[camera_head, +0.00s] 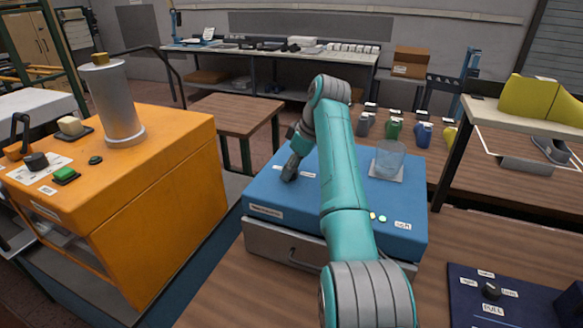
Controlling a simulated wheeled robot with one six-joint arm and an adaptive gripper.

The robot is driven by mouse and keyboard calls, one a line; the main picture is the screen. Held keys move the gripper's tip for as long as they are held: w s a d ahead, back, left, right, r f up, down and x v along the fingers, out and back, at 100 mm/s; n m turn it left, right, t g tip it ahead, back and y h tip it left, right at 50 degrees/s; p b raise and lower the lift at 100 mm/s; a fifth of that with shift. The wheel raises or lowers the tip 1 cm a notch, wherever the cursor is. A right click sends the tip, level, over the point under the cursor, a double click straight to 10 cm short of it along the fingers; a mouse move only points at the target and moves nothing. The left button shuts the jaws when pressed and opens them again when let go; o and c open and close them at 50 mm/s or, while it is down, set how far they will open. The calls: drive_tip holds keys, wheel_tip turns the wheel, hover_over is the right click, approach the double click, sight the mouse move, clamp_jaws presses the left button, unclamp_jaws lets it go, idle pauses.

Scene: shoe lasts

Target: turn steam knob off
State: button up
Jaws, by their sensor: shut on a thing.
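My gripper (290,174) reaches down to the left part of the blue box's top (340,195). It is shut on a small dark knob there, taken as the steam knob. The fingers hide most of the knob, so its pointer direction cannot be read. Small white labels lie on the blue top beside the fingers, too small to read. My teal arm crosses the middle of the box and covers part of its top and front.
A clear beaker (389,160) stands on the blue box's right side. An orange machine (160,170) with a metal cylinder (115,105) and a black knob (36,161) is at left. A navy panel (515,312) with another knob (491,290) is at lower right.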

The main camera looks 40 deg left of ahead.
drive_tip(key=shift+n, duration=0.3)
idle(0.4)
drive_tip(key=o, duration=1.1)
drive_tip(key=shift+o, duration=0.2)
drive_tip(key=v, duration=1.2)
drive_tip(key=shift+w, duration=0.2)
drive_tip(key=shift+a, duration=0.1)
